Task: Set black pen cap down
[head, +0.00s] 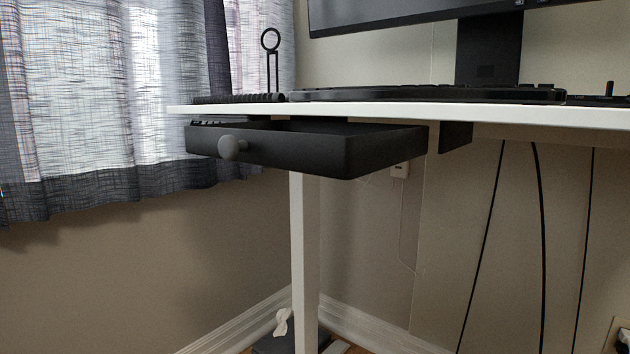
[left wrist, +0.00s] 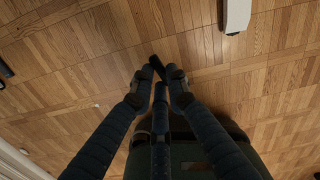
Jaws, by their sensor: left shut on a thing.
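In the left wrist view, my left gripper (left wrist: 161,72) points down over a wood floor. Its fingertips are drawn together on a small dark piece, which I take to be the black pen cap (left wrist: 157,62). Only its end shows beyond the fingertips; the rest is hidden or merges with the dark fingers. The head view shows neither gripper, and I cannot make out the cap there. My right gripper is in neither view.
In the head view, a white desk (head: 400,110) carries a keyboard (head: 430,95) and a monitor (head: 450,14). A black drawer (head: 300,150) with a round knob (head: 231,147) hangs pulled out beneath. Cables (head: 542,240) hang at the right. The parquet floor (left wrist: 70,75) is mostly clear.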

